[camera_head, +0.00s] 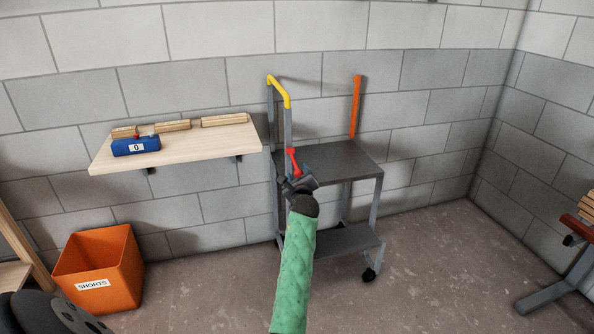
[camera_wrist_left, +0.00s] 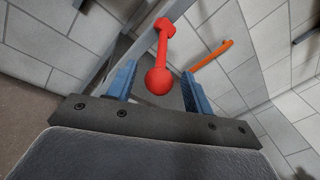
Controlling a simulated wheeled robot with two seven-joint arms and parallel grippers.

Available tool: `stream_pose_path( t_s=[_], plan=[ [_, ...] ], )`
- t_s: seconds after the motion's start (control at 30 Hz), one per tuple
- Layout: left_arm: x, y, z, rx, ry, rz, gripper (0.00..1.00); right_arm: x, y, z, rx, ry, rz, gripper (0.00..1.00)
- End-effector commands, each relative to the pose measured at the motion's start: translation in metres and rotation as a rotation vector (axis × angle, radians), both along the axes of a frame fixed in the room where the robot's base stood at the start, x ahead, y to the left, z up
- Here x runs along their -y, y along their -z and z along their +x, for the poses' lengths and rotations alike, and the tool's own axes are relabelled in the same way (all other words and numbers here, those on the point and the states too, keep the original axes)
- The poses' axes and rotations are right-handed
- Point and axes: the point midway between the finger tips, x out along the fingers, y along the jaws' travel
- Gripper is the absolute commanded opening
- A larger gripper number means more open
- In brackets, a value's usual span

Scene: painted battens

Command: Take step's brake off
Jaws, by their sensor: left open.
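The grey wheeled step (camera_head: 345,160) stands against the block wall, with a yellow handrail (camera_head: 279,90) on its left side and an orange upright bar (camera_head: 356,105) at its back right. A red lever (camera_head: 292,158) with a ball end is on its left side; it also shows in the left wrist view (camera_wrist_left: 161,48). My left gripper (camera_head: 301,172) is at the lever. In the wrist view its two blue fingers are open, one on either side of the red ball end; I see no clear contact. My right gripper is not in view.
A wooden shelf (camera_head: 185,155) on the left wall holds several short battens and a blue counter box (camera_head: 136,146) reading 0. An orange bin (camera_head: 105,262) labelled SHORTS stands on the floor below. A stand with battens (camera_head: 588,207) is at the right edge. Floor between is clear.

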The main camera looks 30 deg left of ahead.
Motion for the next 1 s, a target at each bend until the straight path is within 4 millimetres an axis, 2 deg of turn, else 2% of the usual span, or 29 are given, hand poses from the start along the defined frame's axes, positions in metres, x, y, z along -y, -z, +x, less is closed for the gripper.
stream_pose_path(
  t_s=[0.23,0.63,0.67,0.9,1.0],
  plan=[
    [-0.018,0.0,0.022,0.001,-0.001,-0.002,0.51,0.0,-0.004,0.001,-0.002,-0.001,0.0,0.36],
    [-0.022,0.0,0.028,0.0,0.0,-0.002,0.51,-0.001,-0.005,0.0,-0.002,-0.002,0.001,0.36],
    [-0.022,0.0,0.027,0.0,0.0,-0.002,0.47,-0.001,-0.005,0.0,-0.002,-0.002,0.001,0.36],
    [-0.022,0.0,0.027,0.0,0.0,-0.002,0.0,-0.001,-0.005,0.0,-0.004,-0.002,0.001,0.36],
    [-0.022,0.0,0.027,0.0,0.0,-0.002,0.0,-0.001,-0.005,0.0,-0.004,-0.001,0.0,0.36]
  ],
)
